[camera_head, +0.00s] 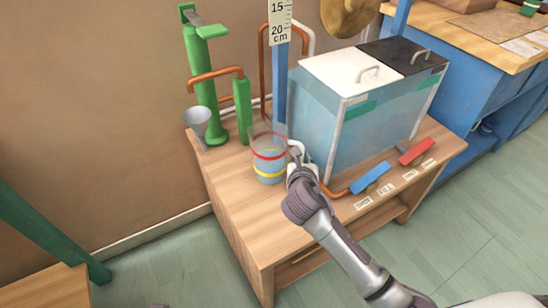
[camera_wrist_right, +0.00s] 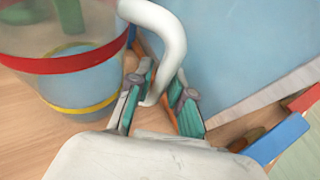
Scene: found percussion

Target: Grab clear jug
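The clear jug (camera_head: 268,160) is a see-through cup with a red band and a yellow band. It stands upright on the wooden table, left of the tank. In the right wrist view the jug (camera_wrist_right: 65,62) fills the upper left, and its white curved handle (camera_wrist_right: 165,40) comes down between my fingers. My right gripper (camera_head: 297,163) is at the handle side of the jug. In the wrist view its two fingers (camera_wrist_right: 164,80) flank the handle closely; whether both pads press on it is unclear. My left gripper is not in view.
A water tank (camera_head: 375,115) with white and black lids stands close right of the jug. A green pump (camera_head: 205,75), a grey funnel (camera_head: 198,121) and a ruler post (camera_head: 280,80) are behind and left. Blue (camera_head: 371,177) and red (camera_head: 416,152) levers line the front. The table's left front is clear.

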